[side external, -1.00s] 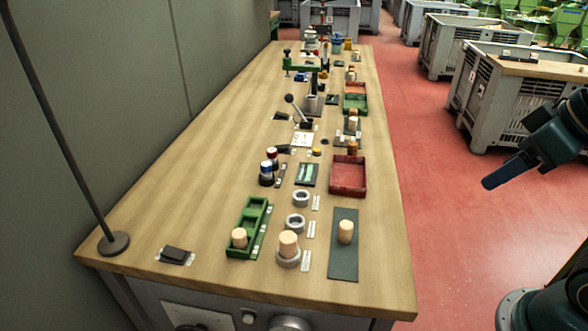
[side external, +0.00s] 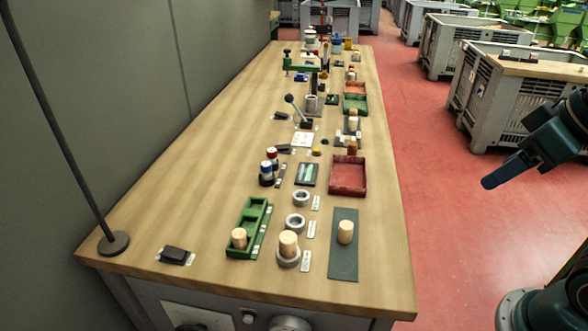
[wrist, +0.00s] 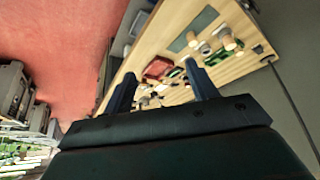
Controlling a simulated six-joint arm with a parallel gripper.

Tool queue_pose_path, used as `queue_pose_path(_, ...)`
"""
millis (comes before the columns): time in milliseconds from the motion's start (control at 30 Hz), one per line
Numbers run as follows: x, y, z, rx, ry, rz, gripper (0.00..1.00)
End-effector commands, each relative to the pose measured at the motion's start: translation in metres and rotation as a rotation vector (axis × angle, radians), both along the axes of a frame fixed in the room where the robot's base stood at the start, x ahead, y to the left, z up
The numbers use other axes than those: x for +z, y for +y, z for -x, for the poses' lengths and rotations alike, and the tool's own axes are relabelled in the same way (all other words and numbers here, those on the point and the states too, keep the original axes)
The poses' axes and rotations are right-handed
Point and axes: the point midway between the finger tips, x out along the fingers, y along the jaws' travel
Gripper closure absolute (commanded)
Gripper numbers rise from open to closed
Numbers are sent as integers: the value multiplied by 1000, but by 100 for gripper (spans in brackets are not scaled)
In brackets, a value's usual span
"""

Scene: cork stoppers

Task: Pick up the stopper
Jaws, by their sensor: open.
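Three pale cork stoppers stand at the near end of the bench in the side external view. One stopper (side external: 346,232) stands on a dark grey mat (side external: 344,266). Another stopper (side external: 288,243) sits in a grey ring at the front. A third stopper (side external: 239,238) is in a green tray (side external: 262,215). I cannot tell which one the task means. My gripper (side external: 492,182) is off the bench's right side, above the red floor, well apart from all stoppers. In the wrist view my gripper (wrist: 160,82) has its two dark fingers spread with nothing between them.
The wooden bench (side external: 190,205) also carries two empty grey rings, a red tray (side external: 350,190), a lever device (side external: 298,112) and bottles. A lamp-like pole (side external: 114,242) stands at the left by a grey wall. Grey crates (side external: 510,95) stand on the floor at right.

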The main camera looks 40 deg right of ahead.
Motion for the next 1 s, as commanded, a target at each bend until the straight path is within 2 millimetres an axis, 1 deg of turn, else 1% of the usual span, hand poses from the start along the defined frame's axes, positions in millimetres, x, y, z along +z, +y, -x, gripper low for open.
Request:
queue_pose_path(167, 3, 4, -8, 43, 14, 11, 42)
queue_pose_path(367, 11, 15, -31, 177, 51, 46, 42)
queue_pose_path(533, 16, 31, -60, 342, 93, 87, 42)
queue_pose_path(700, 17, 51, -92, 516, 130, 125, 42)
queue_pose_path(867, 13, 72, -120, 681, 162, 157, 42)
queue_pose_path(1000, 5, 92, -145, 827, 187, 183, 42)
